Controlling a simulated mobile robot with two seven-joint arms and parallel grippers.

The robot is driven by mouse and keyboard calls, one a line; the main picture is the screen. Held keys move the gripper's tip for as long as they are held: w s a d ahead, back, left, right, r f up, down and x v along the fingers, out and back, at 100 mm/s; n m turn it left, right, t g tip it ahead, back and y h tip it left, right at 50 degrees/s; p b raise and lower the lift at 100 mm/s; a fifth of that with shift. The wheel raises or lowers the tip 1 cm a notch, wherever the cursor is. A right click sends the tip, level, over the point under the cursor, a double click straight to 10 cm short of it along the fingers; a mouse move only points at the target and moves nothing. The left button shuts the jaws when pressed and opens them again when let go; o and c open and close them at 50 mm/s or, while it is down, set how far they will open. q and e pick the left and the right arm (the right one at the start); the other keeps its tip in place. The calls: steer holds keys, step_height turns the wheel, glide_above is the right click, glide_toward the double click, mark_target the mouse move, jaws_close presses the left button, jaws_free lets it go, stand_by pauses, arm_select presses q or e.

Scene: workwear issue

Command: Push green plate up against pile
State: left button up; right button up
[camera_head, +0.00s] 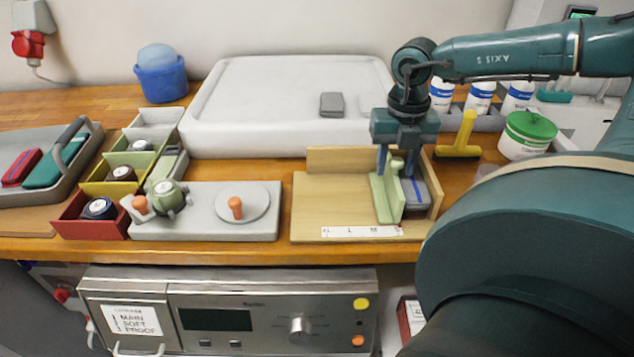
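The green plate (380,199) is a pale green upright plate with a foot and a knob on top. It stands in a wooden tray (320,200) with low back and right walls. The pile (418,196), grey-blue and folded, lies just right of the plate against the right wall. I cannot tell whether plate and pile touch. My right gripper (397,165) points down over the plate, one finger on each side of the knob. Whether the fingers press on the knob is unclear. My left gripper is out of view.
A size strip (360,232) runs along the tray's front edge. Left of it is a grey board (270,225) with an orange-knobbed disc and a green pot. The tray's left half is bare.

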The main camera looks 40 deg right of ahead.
steer(key=shift+r+p, duration=2.25)
steer(key=shift+r, duration=1.7)
